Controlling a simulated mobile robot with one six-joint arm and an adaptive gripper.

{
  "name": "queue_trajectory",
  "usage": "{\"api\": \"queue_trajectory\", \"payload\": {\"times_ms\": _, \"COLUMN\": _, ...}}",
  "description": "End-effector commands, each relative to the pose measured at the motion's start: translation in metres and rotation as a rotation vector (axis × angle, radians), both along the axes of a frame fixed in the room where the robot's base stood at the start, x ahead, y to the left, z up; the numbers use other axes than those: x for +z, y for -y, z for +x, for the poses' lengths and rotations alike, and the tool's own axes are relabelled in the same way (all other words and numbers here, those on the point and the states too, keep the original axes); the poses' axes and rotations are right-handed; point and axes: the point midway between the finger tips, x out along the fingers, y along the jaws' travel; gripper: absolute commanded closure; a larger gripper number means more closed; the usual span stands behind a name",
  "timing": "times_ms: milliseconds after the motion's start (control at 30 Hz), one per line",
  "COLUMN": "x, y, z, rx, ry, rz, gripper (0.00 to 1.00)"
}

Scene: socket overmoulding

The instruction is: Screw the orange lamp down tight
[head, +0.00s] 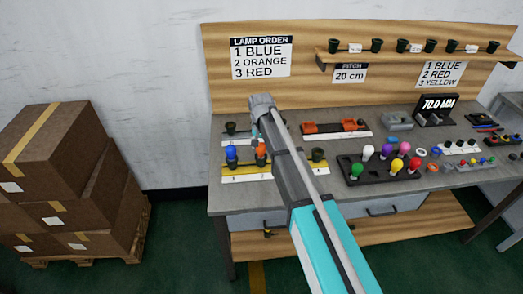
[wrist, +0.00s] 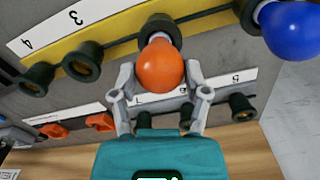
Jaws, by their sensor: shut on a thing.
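The orange lamp (wrist: 160,68) sits at the mouth of a dark socket (wrist: 160,28) on the yellow strip in the wrist view. My gripper (wrist: 160,78) has one finger on each side of its bulb and is shut on it. How far the lamp's base is down in the socket is hidden behind the bulb. In the head view the orange lamp (head: 262,149) shows beside my arm, at position 2, and my fingers are mostly hidden there. The blue lamp (head: 231,153) stands in the socket at position 1; it also shows in the wrist view (wrist: 292,30).
Empty sockets (wrist: 82,62) follow along the yellow strip. A black tray (head: 348,172) of coloured lamps lies right of my arm. Orange clamps (head: 318,127) sit behind. A lamp order sign (head: 261,57) reads blue, orange, red. Boxes (head: 70,180) stand left of the bench.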

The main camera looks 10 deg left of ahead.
Motion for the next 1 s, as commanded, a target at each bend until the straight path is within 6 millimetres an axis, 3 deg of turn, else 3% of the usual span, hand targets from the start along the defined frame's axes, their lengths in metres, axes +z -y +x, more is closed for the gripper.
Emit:
{"api": "queue_trajectory", "payload": {"times_ms": 433, "x": -0.0001, "y": 0.0000, "z": 0.0000, "rx": -0.041, "ry": 0.000, "rz": 0.000, "gripper": 0.76}}
{"api": "queue_trajectory", "payload": {"times_ms": 1000, "x": -0.0007, "y": 0.0000, "z": 0.0000, "rx": -0.395, "ry": 0.000, "rz": 0.000, "gripper": 0.76}}
